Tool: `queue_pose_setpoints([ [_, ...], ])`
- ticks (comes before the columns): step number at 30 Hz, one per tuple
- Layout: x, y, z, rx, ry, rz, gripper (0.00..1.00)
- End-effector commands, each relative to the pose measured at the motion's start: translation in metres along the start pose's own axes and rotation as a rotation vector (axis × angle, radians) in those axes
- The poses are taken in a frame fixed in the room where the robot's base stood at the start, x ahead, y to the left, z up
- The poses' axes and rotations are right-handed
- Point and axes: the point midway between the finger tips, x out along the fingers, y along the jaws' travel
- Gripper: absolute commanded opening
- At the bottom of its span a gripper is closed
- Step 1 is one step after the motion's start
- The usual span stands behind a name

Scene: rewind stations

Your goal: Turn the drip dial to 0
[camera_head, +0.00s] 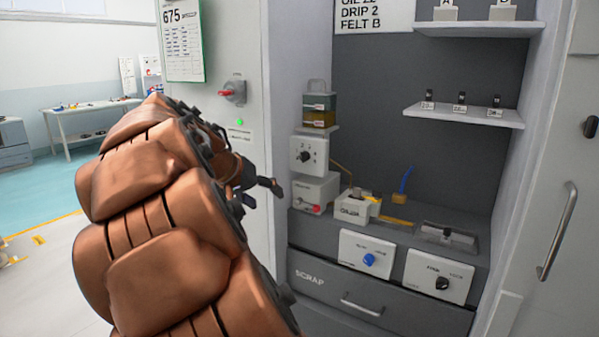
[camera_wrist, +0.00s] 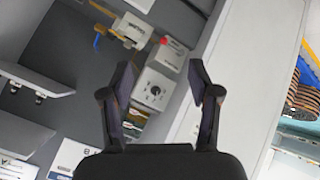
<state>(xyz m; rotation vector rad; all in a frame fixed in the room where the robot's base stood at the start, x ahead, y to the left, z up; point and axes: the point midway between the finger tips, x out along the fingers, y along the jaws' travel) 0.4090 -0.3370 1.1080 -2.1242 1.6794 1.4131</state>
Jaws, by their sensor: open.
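The drip dial appears to be the black knob (camera_head: 305,156) on a white box below the green and amber oil tank (camera_head: 319,109), inside the cabinet. The knob also shows in the wrist view (camera_wrist: 155,90), between my fingers in the picture. Its pointer and scale marks are too small to read. My gripper (camera_head: 262,190) is left of the dial in the head view, partly hidden behind my arm. In the wrist view my gripper (camera_wrist: 160,73) is open and empty, its fingers apart and not visibly touching the box.
A white box with a red knob (camera_head: 315,209) is below the dial box. Blue (camera_head: 369,260) and black (camera_head: 442,283) knobs sit on lower panels. A shelf (camera_head: 463,115) holds small labelled items. A sign (camera_head: 372,16) reads DRIP 2. A red switch (camera_head: 228,93) is on the left panel.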

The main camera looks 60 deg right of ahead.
Motion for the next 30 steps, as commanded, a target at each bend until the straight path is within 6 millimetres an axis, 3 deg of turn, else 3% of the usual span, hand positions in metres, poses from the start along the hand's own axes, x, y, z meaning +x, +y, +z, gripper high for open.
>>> queue_pose_setpoints([
  [1,0.019,-0.001,-0.016,0.038,0.037,0.042,0.62],
  [6,0.05,0.006,-0.076,0.154,0.176,0.153,0.62],
  [15,0.108,-0.001,-0.154,0.312,0.419,0.257,0.62],
  [21,0.151,-0.01,-0.186,0.417,0.57,0.255,0.62],
  [30,0.194,-0.011,-0.203,0.561,0.723,0.196,0.62],
])
